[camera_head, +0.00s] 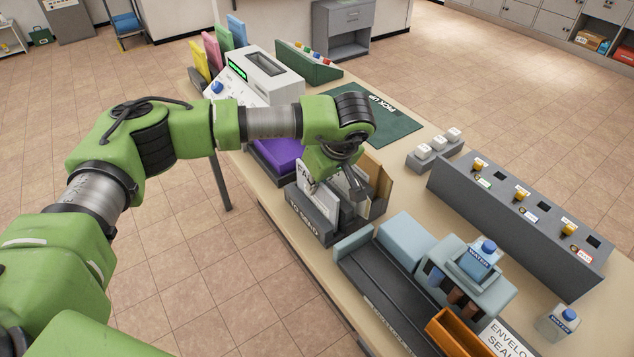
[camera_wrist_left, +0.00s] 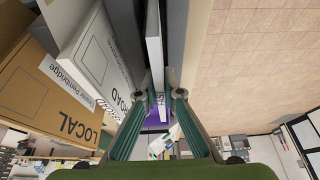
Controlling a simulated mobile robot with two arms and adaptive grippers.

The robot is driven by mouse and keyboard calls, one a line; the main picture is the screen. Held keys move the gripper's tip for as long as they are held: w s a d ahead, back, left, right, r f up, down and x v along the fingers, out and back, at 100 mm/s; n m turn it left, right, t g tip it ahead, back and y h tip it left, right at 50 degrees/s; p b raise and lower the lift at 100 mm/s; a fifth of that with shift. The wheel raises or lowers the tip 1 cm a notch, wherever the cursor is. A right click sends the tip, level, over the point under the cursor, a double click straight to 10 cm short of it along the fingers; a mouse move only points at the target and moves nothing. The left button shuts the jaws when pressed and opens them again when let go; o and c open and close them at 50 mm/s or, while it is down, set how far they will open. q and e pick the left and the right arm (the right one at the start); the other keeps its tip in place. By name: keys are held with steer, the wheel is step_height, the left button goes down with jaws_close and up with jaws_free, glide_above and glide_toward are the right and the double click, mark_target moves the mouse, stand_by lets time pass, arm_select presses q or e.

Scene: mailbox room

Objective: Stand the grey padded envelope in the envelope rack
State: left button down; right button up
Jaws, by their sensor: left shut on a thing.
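The envelope rack (camera_head: 318,226) is a dark grey open box on the near side of the counter, with white lettering on its front. My left gripper (camera_head: 342,186) points down into it from above. In the left wrist view its fingers (camera_wrist_left: 157,98) are shut on a thin, light grey envelope (camera_wrist_left: 154,48), seen edge-on and upright. It appears between the rack's walls; whether its bottom touches the floor of the rack is hidden. A brown envelope marked LOCAL (camera_wrist_left: 48,98) and a white envelope (camera_wrist_left: 97,55) stand beside it. My right gripper is not in view.
A purple pad (camera_head: 277,153) and a grey machine (camera_head: 262,82) lie behind the rack. A sealing machine (camera_head: 385,290) with blue parts and a water bottle (camera_head: 484,256) stands close in front. A green mat (camera_head: 385,125) lies clear beyond.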

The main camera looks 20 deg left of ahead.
arm_select(q)
steer(key=shift+s+f+b, duration=0.1)
steer(key=shift+f+b, duration=0.25)
steer(key=shift+f, duration=0.25)
steer(key=c, duration=2.1)
jaws_free()
steer(key=shift+w+d, duration=0.1)
steer(key=shift+w, duration=0.1)
